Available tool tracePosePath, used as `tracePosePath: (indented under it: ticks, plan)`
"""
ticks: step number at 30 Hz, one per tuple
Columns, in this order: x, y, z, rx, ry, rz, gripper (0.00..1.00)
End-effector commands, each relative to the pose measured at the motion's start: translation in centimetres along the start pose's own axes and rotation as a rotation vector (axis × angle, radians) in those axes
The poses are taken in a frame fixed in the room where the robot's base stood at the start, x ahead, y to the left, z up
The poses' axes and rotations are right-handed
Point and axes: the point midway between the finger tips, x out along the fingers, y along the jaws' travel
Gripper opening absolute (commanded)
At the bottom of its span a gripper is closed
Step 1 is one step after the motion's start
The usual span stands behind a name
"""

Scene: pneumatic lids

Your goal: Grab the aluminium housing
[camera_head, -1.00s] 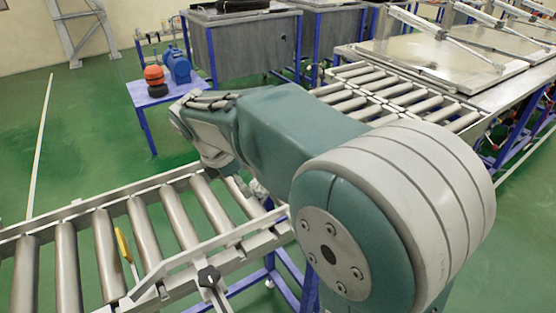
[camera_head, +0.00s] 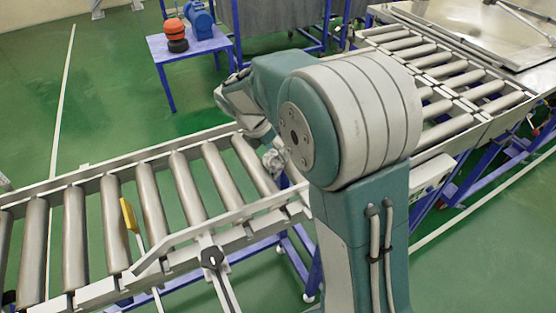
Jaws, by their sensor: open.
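I cannot make out the aluminium housing for certain. A small light-grey, lumpy metal piece (camera_head: 272,161) shows at the right end of the near roller conveyor (camera_head: 165,237), just below my wrist and partly behind my arm. I cannot tell whether it is the housing or another part. My arm is folded across the middle of the view, with its wrist over the far right end of the conveyor. The jaws of my gripper are hidden behind the arm, so I cannot see what lies between them.
A yellow paddle-like piece (camera_head: 129,215) stands among the rollers. A blue table (camera_head: 187,44) holds orange-and-black and blue items. Another roller conveyor (camera_head: 460,80) lies at right. Green floor (camera_head: 110,90) is open at left.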

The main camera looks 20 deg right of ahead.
Motion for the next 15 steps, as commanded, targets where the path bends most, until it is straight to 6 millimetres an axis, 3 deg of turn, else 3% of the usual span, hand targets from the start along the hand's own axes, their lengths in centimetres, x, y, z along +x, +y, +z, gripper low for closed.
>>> tracePosePath:
  ticks: [6,14,15]
  plan:
    - [2.8,0.2,-0.2,0.0,-0.001,-0.002,0.83]
    - [3.0,0.2,-0.1,0.0,0.0,0.0,0.83]
    - [3.0,0.2,-0.1,0.0,0.0,0.001,0.65]
